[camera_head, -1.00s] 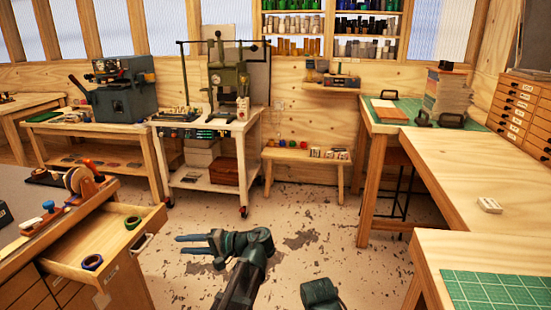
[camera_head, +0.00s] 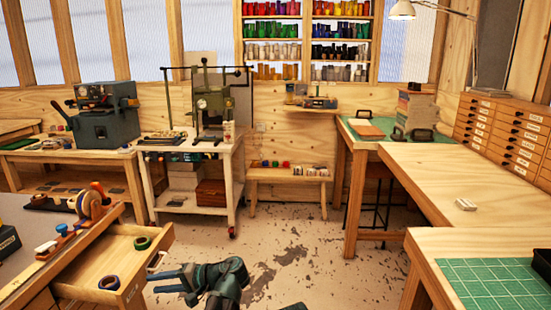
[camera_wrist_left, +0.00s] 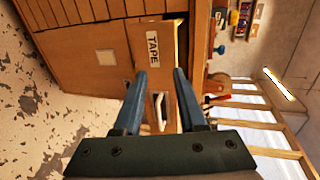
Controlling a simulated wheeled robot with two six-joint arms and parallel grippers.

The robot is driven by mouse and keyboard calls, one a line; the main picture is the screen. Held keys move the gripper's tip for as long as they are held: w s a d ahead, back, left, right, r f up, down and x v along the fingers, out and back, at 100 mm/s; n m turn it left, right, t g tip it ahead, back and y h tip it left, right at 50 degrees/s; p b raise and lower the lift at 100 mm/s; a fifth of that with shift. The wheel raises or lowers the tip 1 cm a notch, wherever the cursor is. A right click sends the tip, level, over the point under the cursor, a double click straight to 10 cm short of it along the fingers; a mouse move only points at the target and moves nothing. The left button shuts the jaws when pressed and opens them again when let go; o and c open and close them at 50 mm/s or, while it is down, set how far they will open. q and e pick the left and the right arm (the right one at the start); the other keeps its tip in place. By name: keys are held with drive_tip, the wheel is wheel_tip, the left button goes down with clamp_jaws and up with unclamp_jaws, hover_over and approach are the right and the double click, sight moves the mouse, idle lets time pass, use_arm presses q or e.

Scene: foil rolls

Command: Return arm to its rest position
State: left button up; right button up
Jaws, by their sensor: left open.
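My left gripper (camera_head: 153,281) is open and empty, low in the head view over the floor, just right of the open drawer (camera_head: 137,262). Its two blue fingers point left. A dark green roll (camera_head: 142,243) and a dark blue roll (camera_head: 109,283) lie apart in the drawer. My right gripper is not visible.
A workbench with a tape dispenser (camera_head: 92,203) stands at left. A white cart (camera_head: 192,152) and low bench (camera_head: 289,173) stand behind. A wooden table (camera_head: 425,170) and green cutting mat (camera_head: 495,283) are at right. The middle floor is bare.

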use_arm(q)
drive_tip(key=s+d+m+h+p, duration=0.1)
drive_tip(key=s+d+h+p, duration=0.3)
drive_tip(key=d, duration=0.4)
drive_tip(key=s+d+m+g+h+p, duration=0.1)
drive_tip(key=s+d+h+p, duration=0.4)
drive_tip(key=d, duration=0.3)
drive_tip(key=s+d+h+p, duration=0.4)
drive_tip(key=s+d+p, duration=0.3)
drive_tip(key=d, duration=0.2)
drive_tip(key=shift+r+m+h, duration=0.3)
drive_tip(key=shift+r+m, duration=0.1)
drive_tip(key=shift+r, duration=0.05)
idle(1.6)
